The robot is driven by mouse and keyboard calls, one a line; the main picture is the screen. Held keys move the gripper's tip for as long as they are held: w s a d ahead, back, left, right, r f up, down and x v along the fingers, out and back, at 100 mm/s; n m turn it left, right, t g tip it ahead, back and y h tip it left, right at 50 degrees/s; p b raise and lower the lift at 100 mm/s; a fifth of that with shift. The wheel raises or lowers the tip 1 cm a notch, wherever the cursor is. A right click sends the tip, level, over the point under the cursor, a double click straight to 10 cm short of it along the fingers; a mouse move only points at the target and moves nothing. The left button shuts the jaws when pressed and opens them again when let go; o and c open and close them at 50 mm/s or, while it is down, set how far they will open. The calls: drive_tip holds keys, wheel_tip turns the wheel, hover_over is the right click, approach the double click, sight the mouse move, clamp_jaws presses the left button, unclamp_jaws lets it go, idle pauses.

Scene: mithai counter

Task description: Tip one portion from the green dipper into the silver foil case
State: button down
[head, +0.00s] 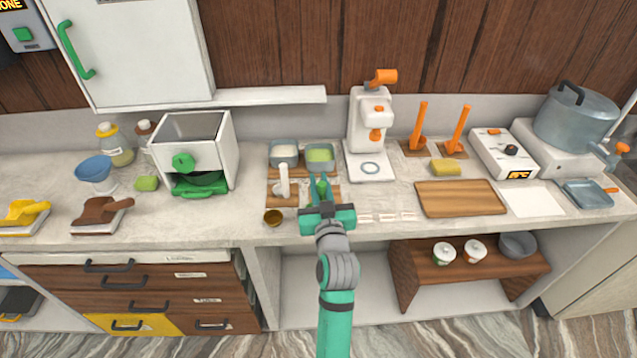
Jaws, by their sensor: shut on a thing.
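My gripper (319,188) is over the wooden board at the front middle of the counter, its fingers pointing away toward the tubs. It is shut on a green thing that looks like the green dipper (312,197); the fingers and wrist hide most of it. I cannot tell whether its bowl is loaded or tilted. A grey tub with green contents (320,154) stands just beyond the gripper. A small gold-brown cup (273,217) stands left of the gripper near the front edge. I cannot make out a silver foil case; my wrist covers part of the counter there.
A white dipper (283,180) stands upright left of the gripper, before a tub of white contents (284,152). A white press (370,130) stands behind right. Small white labels (387,217) lie along the front edge. A bare wooden board (461,198) lies farther right.

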drive_tip(key=shift+r, duration=2)
